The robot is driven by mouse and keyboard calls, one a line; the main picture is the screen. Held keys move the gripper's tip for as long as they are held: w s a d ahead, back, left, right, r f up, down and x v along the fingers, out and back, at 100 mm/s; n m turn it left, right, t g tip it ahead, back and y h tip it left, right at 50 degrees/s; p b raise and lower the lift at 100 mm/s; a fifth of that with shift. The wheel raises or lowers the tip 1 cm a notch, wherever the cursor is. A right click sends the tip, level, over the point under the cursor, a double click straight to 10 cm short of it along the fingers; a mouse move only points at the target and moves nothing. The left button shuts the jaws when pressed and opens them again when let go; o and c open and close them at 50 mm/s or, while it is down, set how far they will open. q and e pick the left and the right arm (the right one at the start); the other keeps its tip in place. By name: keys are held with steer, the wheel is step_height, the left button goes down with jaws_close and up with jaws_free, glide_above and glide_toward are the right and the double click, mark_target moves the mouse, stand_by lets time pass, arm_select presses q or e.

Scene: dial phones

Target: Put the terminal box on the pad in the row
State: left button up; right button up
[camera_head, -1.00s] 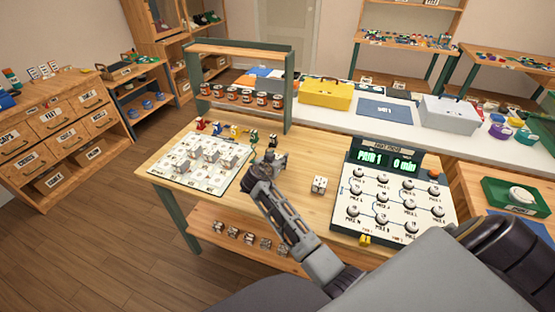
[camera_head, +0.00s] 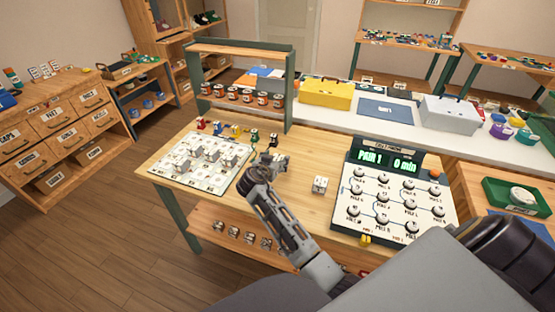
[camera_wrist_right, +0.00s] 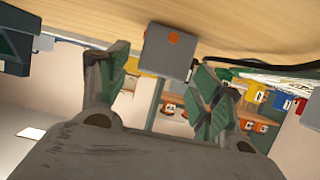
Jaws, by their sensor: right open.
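My right gripper (camera_head: 268,161) is low over the wooden table, to the right of the white board (camera_head: 186,180). In the right wrist view its two fingers (camera_wrist_right: 155,85) are apart, and a grey box with an orange mark (camera_wrist_right: 168,52) sits between and beyond them, at the tabletop. That box partly shows beside the fingertips in the head view (camera_head: 283,161). I cannot tell whether a finger touches it. Several small grey-white boxes (camera_head: 212,148) stand on the board's pads. My left gripper is out of view.
The dial panel (camera_head: 393,172) with a lit display fills the table's right side. Small coloured figures (camera_head: 235,130) and a rack of jars (camera_head: 240,97) stand behind the board. More boxes (camera_head: 234,232) sit on the lower shelf. The front middle of the table is clear.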

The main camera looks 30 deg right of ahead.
mark_target(277, 159)
steer(key=v, duration=0.3)
steer(key=shift+a, duration=0.1)
steer(key=shift+v, duration=0.75)
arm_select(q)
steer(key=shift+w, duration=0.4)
arm_select(e)
steer(key=shift+s, duration=0.1)
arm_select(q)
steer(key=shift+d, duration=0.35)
arm_select(e)
steer(key=shift+o, duration=0.4)
steer(key=shift+r, duration=0.15)
